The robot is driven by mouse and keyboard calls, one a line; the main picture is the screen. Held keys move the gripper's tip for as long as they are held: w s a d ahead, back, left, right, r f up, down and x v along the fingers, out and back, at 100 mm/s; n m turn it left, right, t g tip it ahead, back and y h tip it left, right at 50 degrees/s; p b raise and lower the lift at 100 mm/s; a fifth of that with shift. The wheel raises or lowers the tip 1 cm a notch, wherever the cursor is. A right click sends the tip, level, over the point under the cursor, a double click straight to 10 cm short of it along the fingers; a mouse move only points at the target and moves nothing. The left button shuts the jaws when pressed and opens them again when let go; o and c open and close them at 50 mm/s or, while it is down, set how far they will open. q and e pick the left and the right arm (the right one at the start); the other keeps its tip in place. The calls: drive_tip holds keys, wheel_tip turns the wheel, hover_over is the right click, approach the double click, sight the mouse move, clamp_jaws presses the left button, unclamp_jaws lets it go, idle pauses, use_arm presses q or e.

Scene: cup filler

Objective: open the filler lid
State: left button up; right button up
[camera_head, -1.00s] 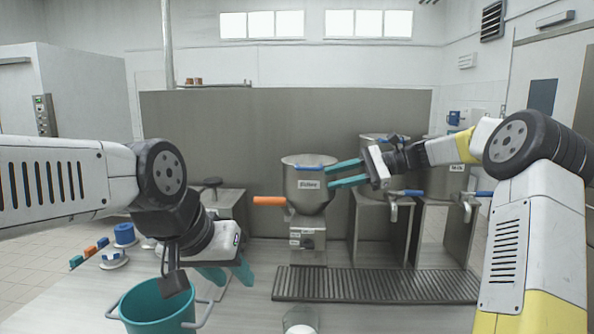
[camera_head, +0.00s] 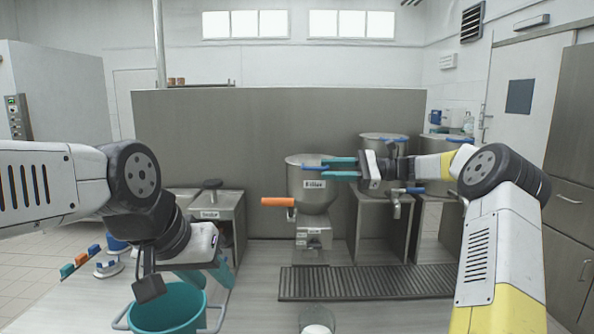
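The filler (camera_head: 313,192) is a grey metal hopper with a "Filler" label and an orange handle (camera_head: 277,202) on its left. Its flat lid (camera_head: 300,159) is down on top, with a blue handle (camera_head: 311,167) at the front edge. My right gripper (camera_head: 326,168) is at the right end of the blue handle, its teal fingers pointing left and apart. The handle's end seems to lie at or between the fingertips; I cannot tell whether they touch it. My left gripper (camera_head: 207,280) is open and empty over the right side of the teal bucket (camera_head: 165,316).
A grate (camera_head: 370,283) lies before the filler. Two steel pots (camera_head: 383,150) with taps stand on stands to its right. A grey sorter-like box (camera_head: 215,205) is left. A clear cup (camera_head: 317,321) is at the front edge.

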sight(305, 169)
drive_tip(key=a, duration=0.7)
drive_tip(key=shift+a, duration=0.3)
clamp_jaws()
idle(1.1)
